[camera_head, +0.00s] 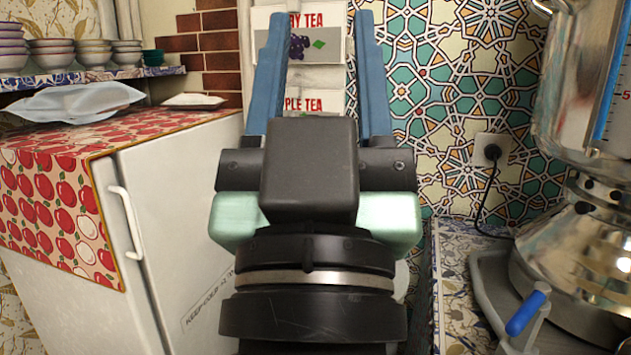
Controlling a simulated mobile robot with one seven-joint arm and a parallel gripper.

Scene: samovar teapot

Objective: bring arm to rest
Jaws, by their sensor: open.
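My gripper (319,25) is raised in the middle of the picture, seen from behind. Its two blue fingers stand upright and apart, with nothing between them that I can see it holding. Behind the fingers are wall packets marked as tea (303,78), partly hidden by the gripper. My arm's dark wrist fills the lower middle and hides what lies behind it.
A white fridge (175,215) with an apple-patterned cloth (60,190) stands at left. Stacked bowls (50,52) sit on a shelf (95,76) above. A shiny metal samovar (590,250) with a blue-handled tap (525,313) stands close at right, near a wall socket (491,150).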

